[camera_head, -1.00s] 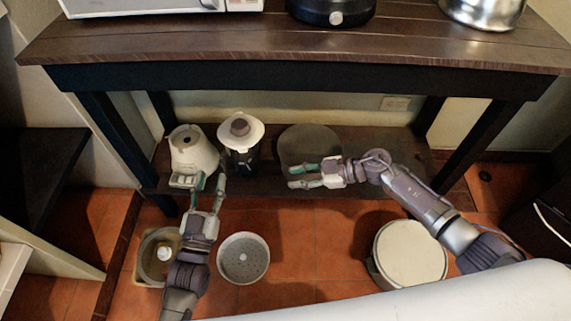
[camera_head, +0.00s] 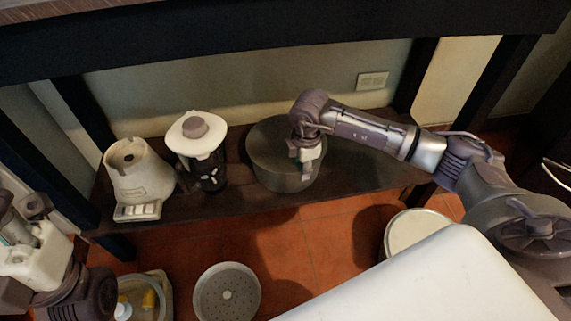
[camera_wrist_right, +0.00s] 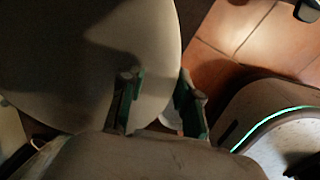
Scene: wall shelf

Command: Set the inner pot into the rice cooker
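A wide dark grey round pot (camera_head: 268,158), which looks like the inner pot, stands on the lower shelf. My right gripper (camera_head: 304,170) points down over its right side. In the right wrist view, the gripper's green-padded fingers (camera_wrist_right: 160,102) are apart beside a large round grey surface (camera_wrist_right: 80,50), probably the pot. I cannot tell whether they touch it. My left gripper (camera_head: 22,228) is at the lower left edge, partly cut off and away from the pot; its opening is unclear. The rice cooker is not clearly identifiable now.
A cream appliance (camera_head: 140,178) and a blender with a white lid (camera_head: 198,140) stand left of the pot on the lower shelf (camera_head: 235,205). The dark tabletop edge (camera_head: 270,45) is above. A perforated pan (camera_head: 227,292) and a pale round lid (camera_head: 412,228) are on the tiled floor.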

